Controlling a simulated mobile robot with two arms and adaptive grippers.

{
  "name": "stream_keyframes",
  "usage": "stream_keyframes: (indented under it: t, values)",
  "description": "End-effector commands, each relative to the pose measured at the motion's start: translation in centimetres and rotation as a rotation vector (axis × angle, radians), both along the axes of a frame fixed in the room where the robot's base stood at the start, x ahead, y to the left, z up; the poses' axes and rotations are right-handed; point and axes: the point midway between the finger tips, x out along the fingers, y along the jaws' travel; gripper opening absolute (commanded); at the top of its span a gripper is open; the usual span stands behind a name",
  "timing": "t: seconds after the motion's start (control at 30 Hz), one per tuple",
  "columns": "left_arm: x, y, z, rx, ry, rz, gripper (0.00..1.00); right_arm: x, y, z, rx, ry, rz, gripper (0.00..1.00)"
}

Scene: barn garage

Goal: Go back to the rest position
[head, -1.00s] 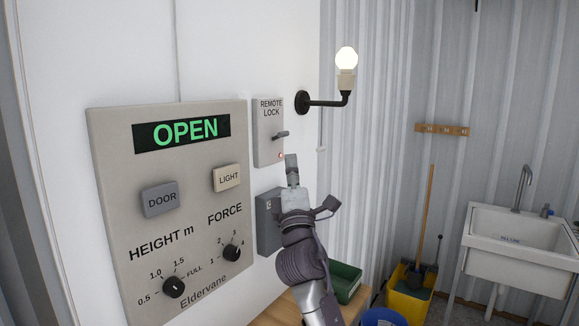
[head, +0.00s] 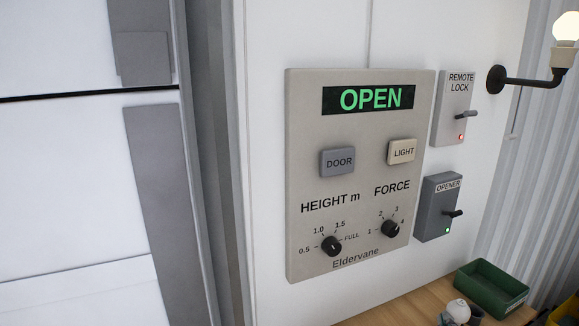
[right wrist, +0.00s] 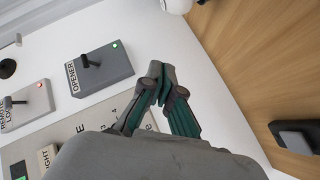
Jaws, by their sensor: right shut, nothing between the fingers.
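My right gripper (right wrist: 157,75) is shut and empty in the right wrist view, its fingertips together, close to the wall controls and touching none that I can make out. The wall panel (head: 310,100) reads OPEN in green. Beside it are the REMOTE LOCK switch box (head: 452,100), with a red light, and the OPENER switch box (head: 435,225), with a green light. The OPENER box also shows in the right wrist view (right wrist: 105,68). My left gripper is out of view.
A wooden bench (head: 400,308) runs below the panel, with a green bin (head: 490,290) on it. A wall lamp (head: 520,82) sticks out at the upper right. A white door (head: 60,200) with grey trim stands at the left.

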Motion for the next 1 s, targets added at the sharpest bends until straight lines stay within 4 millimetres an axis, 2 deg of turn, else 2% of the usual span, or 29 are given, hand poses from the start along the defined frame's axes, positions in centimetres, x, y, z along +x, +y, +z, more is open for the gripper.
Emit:
stream_keyframes:
  t: [0.03, 0.1, 0.23, 0.4, 0.7, 1.0]
  values:
    - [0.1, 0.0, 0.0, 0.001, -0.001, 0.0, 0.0, -2.4, 1.1, -3.1, 0.095, 0.079, -0.003, 0.0]
    - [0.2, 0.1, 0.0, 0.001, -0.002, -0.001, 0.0, -5.9, 2.6, -6.8, 0.23, 0.187, -0.018, 0.0]
    - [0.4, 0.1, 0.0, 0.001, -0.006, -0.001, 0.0, -11.8, 5.2, -11.5, 0.423, 0.361, -0.055, 0.0]
    - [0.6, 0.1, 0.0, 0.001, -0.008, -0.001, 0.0, -18.0, 7.8, -14.7, 0.585, 0.535, -0.105, 0.0]
    - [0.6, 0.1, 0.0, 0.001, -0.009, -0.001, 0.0, -27.1, 11.4, -17.1, 0.774, 0.784, -0.192, 0.0]
    - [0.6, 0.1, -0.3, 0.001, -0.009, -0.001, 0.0, -25.2, 11.6, -25.6, 0.765, 0.811, -0.202, 0.0]
